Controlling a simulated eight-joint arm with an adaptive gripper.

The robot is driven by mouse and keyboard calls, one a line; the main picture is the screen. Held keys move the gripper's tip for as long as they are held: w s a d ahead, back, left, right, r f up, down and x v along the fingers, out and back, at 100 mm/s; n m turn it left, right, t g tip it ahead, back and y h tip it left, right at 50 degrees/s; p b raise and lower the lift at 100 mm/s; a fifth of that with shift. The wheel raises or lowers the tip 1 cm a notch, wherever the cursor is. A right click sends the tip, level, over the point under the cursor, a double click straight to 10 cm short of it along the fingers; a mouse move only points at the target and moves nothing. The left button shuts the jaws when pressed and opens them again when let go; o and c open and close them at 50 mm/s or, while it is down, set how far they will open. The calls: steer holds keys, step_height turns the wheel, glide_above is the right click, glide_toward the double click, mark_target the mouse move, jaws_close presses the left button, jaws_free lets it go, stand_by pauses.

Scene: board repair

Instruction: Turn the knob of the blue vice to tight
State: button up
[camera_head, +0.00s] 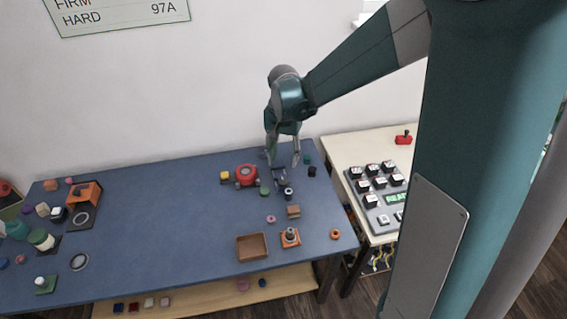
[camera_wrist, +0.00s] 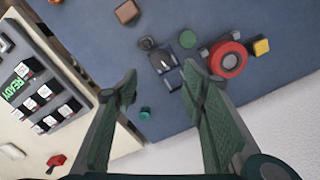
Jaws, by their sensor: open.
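The blue vice (camera_head: 279,181) stands near the back right part of the blue table. Its small dark-blue body also shows in the wrist view (camera_wrist: 164,63), just beyond my fingertips. A dark round knob (camera_wrist: 147,43) is at its far end in the wrist view; it also shows in the head view (camera_head: 288,193). I cannot tell how tight it is. My gripper (camera_head: 284,163) points down above the back of the vice. Its two fingers (camera_wrist: 160,82) are wide apart with nothing between them, and they do not appear to touch the vice.
A large red round part (camera_wrist: 228,60) and a yellow block (camera_wrist: 261,47) stand beside the vice. A green disc (camera_wrist: 187,39) lies close to it. A teal cylinder (camera_wrist: 145,113) is near the table's edge. A side table holds a button panel (camera_head: 378,194).

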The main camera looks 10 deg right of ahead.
steer(key=shift+r, duration=0.35)
stand_by(0.3)
steer(key=n+p, duration=0.5)
steer(key=n, duration=0.7)
glide_above(284, 180)
step_height(284, 180, down, 4)
steer(key=shift+a+f, duration=0.1)
steer(key=shift+f, duration=0.1)
steer(key=shift+f+b, duration=0.55)
steer(key=shift+f, duration=3.25)
steer(key=shift+c, duration=0.6)
